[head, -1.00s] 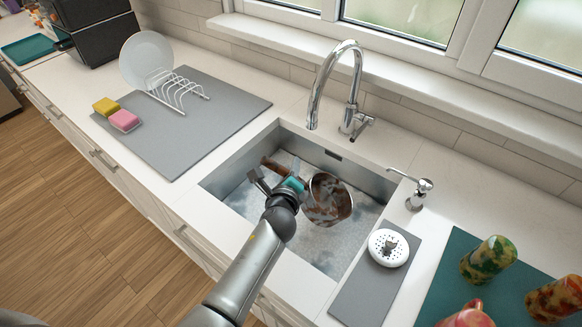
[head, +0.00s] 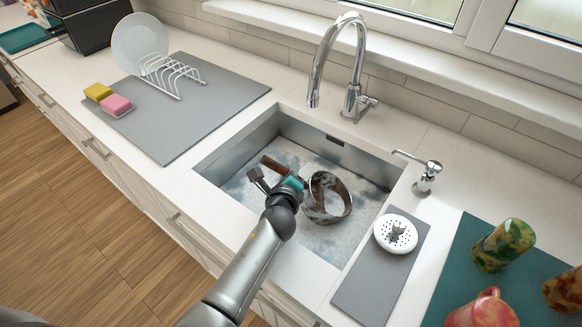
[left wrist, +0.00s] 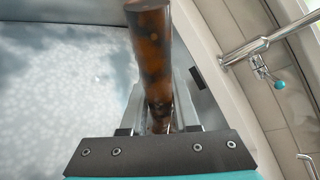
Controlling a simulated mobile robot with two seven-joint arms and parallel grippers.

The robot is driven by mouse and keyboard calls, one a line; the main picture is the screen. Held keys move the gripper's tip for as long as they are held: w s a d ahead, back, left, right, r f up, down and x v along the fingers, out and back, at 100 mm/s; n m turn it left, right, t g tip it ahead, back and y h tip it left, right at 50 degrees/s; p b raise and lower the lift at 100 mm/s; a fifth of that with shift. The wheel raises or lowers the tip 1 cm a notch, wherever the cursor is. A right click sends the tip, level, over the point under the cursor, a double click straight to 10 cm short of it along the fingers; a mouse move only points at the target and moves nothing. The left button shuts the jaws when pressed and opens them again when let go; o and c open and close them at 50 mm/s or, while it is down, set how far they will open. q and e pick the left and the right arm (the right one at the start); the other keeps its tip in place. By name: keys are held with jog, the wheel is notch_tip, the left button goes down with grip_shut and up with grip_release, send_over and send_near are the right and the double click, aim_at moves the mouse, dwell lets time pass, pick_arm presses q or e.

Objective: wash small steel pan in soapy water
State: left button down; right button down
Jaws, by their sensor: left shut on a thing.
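The small steel pan (head: 344,197) is in the sink, with brown stains on its wall. Pale, cloudy suds show inside its rim, so it looks partly sunk in the soapy water (head: 240,196). Its mottled brown handle (head: 274,163) points to the upper left. My left gripper (head: 283,177), with teal on it, is shut on the handle. In the left wrist view, the handle (left wrist: 154,60) runs down between the fingers. My right gripper is not in view.
The faucet (head: 318,62) arches over the sink's back. A soap dispenser (head: 427,177) and white strainer (head: 396,234) stand right of the sink. Mottled cups (head: 503,245) are farther right. A grey mat (head: 200,125) with sponges (head: 116,105) and a plate rack (head: 172,75) lies left.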

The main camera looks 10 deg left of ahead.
pick_arm(q)
jog(key=shift+w+r, duration=0.1)
jog(key=shift+r, duration=0.05)
dwell(3.2)
jog(key=shift+r+p, duration=0.1)
jog(key=shift+p, duration=0.3)
notch_tip(320, 180, up, 8)
jog(key=p, duration=0.7)
jog(key=shift+p, duration=0.35)
dwell(0.5)
